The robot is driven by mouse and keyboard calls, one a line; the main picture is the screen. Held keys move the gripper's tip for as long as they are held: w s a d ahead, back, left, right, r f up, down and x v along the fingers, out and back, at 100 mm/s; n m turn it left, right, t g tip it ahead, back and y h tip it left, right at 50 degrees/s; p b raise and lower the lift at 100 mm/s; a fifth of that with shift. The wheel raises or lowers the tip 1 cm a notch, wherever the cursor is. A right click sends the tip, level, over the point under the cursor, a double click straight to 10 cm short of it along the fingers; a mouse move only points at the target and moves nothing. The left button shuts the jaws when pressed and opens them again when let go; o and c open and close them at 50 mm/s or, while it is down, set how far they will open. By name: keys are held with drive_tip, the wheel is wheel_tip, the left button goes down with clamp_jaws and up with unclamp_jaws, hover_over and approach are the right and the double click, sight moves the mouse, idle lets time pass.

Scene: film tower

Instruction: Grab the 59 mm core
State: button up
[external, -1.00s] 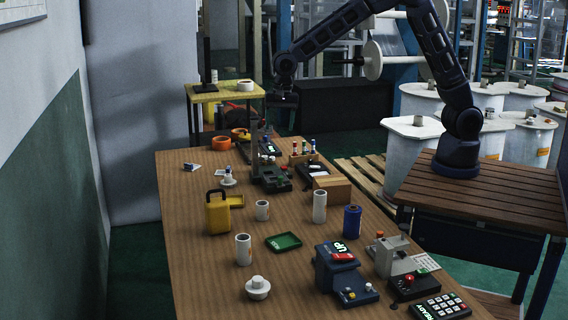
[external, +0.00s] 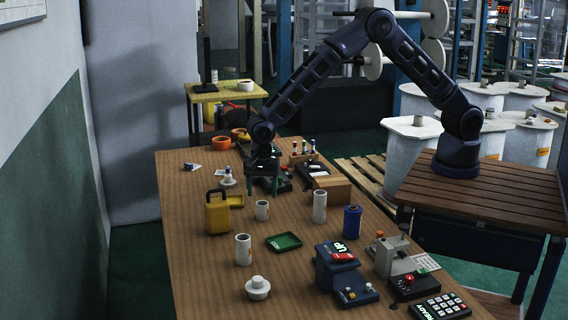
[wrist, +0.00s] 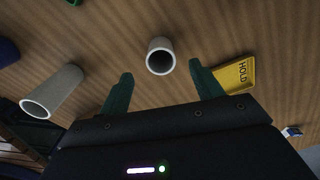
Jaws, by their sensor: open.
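Three white hollow cores stand on the wooden table: a short one (external: 262,211), a tall one (external: 319,207) and a middle-height one (external: 243,250). No size marking is readable, so I cannot tell from print which is 59 mm. My gripper (external: 263,190) is open and empty, pointing down above and just behind the short core. In the wrist view the short core (wrist: 160,57) shows its open end between and beyond the green fingertips (wrist: 161,71), apart from both. The tall core (wrist: 52,94) is to their left.
A yellow HOLD tray (wrist: 236,76) lies close to one finger. A yellow padlock-shaped block (external: 217,213) stands left of the short core, a blue can (external: 352,221) to the right. A green tray (external: 284,242) lies in front. A cardboard box (external: 332,189) is behind right.

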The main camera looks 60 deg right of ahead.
sight(261, 211)
drive_tip(key=shift+f, duration=4)
drive_tip(key=c, duration=1.1)
drive_tip(key=shift+o, duration=0.2)
drive_tip(key=shift+r, duration=0.1)
